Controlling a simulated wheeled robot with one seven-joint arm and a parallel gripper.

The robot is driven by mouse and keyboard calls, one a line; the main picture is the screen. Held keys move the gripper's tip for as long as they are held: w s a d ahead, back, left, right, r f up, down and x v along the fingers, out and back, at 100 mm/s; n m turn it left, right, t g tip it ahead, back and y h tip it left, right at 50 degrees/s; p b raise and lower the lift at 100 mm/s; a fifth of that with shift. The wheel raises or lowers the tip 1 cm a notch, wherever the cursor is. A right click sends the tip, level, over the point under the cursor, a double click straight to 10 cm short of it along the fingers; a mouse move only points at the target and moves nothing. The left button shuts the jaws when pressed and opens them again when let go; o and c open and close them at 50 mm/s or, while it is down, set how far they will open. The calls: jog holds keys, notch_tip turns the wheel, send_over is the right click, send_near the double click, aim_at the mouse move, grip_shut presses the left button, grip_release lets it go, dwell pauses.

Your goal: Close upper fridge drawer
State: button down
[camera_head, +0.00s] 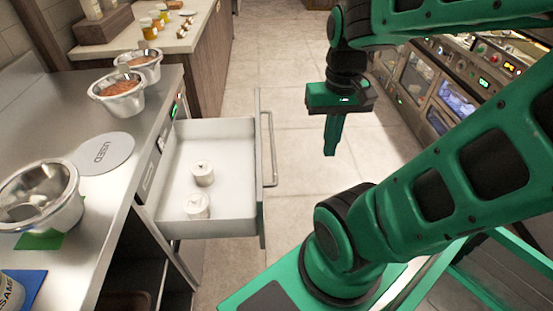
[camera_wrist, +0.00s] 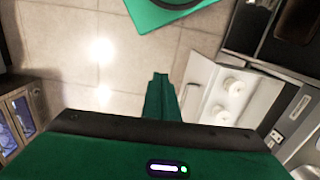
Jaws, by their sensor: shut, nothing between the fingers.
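The upper fridge drawer (camera_head: 235,208) stands pulled out from the steel counter, left of centre in the head view. Two white lidded containers lie inside it, one further back (camera_head: 202,173) and one nearer (camera_head: 196,206). Its front panel carries a bar handle (camera_head: 271,150) on the right side. My gripper (camera_head: 330,150) is shut and empty, pointing down over the aisle, to the right of the drawer front and apart from it. In the wrist view the shut gripper (camera_wrist: 159,80) shows at the centre, with the drawer (camera_wrist: 196,73) to its right.
Metal bowls (camera_head: 117,95) and a grey disc marked USED (camera_head: 103,153) sit on the steel counter (camera_head: 60,110). A dark open space lies below the drawer. Ovens (camera_head: 415,75) line the right side. The tiled floor (camera_head: 290,90) between is clear.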

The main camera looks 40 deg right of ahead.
jog(key=shift+w, duration=0.1)
jog(key=w+d+f+m+t+y, duration=0.35)
jog(key=w+f+m+y, duration=0.2)
jog(key=f, duration=0.35)
jog(key=w+d+f+m+t+y, duration=0.3)
jog(key=w+d+f+m+y, duration=0.15)
jog(key=f+m, duration=0.4)
jog(key=w+d+f+m+t+y, duration=0.4)
jog(key=w+d+f+y, duration=0.15)
jog(key=f, duration=0.45)
jog(key=f+x, duration=0.1)
jog(key=x, duration=1.3)
jog(key=shift+a+h, duration=0.35)
jog(key=shift+a, duration=0.05)
jog(key=shift+w+f, duration=0.1)
